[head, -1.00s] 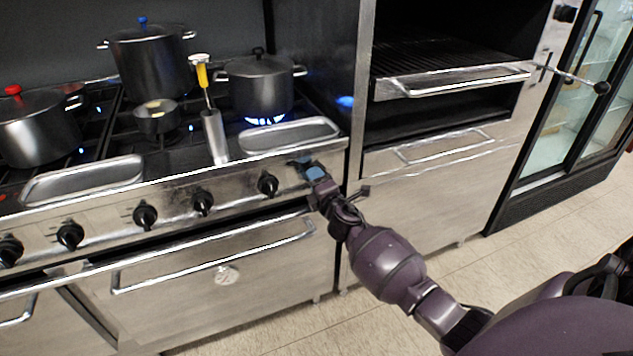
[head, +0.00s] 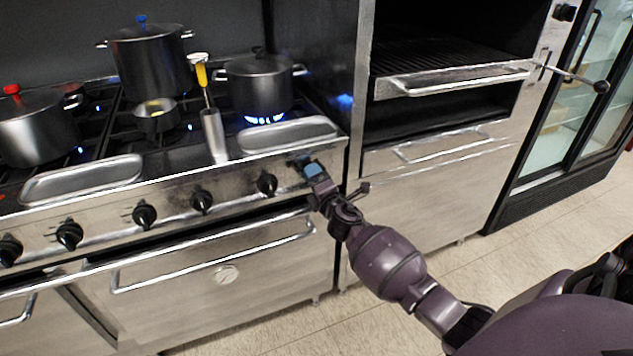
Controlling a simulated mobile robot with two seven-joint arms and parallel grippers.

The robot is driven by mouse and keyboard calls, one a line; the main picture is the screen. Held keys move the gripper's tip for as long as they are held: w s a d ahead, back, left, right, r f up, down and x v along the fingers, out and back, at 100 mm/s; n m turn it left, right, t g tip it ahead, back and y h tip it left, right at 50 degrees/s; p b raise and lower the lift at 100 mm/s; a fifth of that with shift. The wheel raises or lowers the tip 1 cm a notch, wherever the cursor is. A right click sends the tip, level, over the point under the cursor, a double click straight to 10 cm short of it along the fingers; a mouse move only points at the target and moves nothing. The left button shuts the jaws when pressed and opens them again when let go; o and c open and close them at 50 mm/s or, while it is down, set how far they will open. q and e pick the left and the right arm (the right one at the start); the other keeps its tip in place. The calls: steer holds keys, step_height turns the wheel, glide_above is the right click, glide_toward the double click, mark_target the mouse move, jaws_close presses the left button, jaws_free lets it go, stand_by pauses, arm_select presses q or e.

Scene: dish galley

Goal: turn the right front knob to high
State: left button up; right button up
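The stove's front panel (head: 170,208) carries a row of black knobs. The rightmost knob that shows clearly (head: 267,184) is just left of my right gripper. My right gripper (head: 301,163) is at the right end of the panel, its fingertips against or very near it. Any knob there is hidden behind the gripper. I cannot tell whether the fingers are open or shut, or hold anything. A blue flame burns under the right pot (head: 258,84). My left gripper is not in view.
A steel oven door handle (head: 215,255) runs below the knobs. A tall pot (head: 150,62), a small pan (head: 156,116), a red-knobbed pot (head: 35,128) and a yellow-handled tool (head: 212,125) stand on the stove. A grill unit (head: 450,80) stands at right. The tiled floor in front is open.

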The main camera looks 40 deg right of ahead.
steer(key=shift+s+a, duration=0.15)
steer(key=shift+s, duration=0.35)
steer(key=p+v, duration=0.1)
steer(key=v, duration=0.8)
steer(key=shift+s, duration=0.4)
